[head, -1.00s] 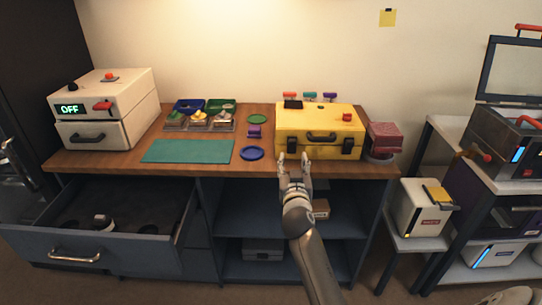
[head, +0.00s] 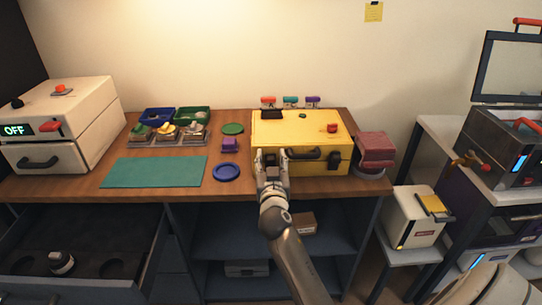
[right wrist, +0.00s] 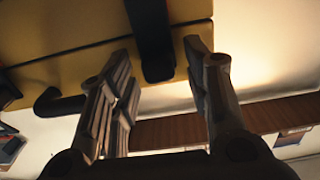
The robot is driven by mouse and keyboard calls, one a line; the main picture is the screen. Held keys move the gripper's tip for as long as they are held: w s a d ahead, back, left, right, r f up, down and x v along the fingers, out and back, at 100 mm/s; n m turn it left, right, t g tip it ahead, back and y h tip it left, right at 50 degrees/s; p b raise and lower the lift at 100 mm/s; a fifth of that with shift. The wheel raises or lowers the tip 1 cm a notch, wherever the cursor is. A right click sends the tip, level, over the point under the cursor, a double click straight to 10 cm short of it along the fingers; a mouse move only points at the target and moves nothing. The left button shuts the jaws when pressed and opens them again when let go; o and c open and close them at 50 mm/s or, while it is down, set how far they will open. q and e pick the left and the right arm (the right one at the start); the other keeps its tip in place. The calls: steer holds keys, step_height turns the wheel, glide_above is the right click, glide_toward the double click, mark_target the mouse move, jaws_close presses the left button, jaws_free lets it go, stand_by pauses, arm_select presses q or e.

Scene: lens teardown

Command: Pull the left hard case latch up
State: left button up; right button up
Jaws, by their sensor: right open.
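The yellow hard case (head: 308,130) stands shut on the wooden workbench, its front facing me. Its dark left latch (right wrist: 152,38) shows in the right wrist view, hanging down between the fingers of my right gripper (right wrist: 160,82). In the head view my right gripper (head: 271,159) is at the left end of the case front, and its fingers mostly hide that latch. The gripper is open, one finger on each side of the latch; contact cannot be told. The right latch (head: 334,161) is uncovered. My left gripper is not in view.
The case's black handle (head: 304,154) is just right of my gripper. A blue round dish (head: 227,172) and a teal mat (head: 153,172) lie to the left. An open drawer (head: 120,282) juts out below left.

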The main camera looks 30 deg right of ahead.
steer(key=shift+s+a+r, duration=0.1)
steer(key=shift+s, duration=0.05)
steer(key=shift+c, duration=0.3)
jaws_close()
steer(key=shift+r+p, duration=0.6)
steer(key=shift+r, duration=0.6)
jaws_free()
steer(key=shift+o, duration=0.3)
steer(key=shift+f, duration=0.1)
steer(key=v, duration=0.7)
steer(key=shift+s+a, duration=0.1)
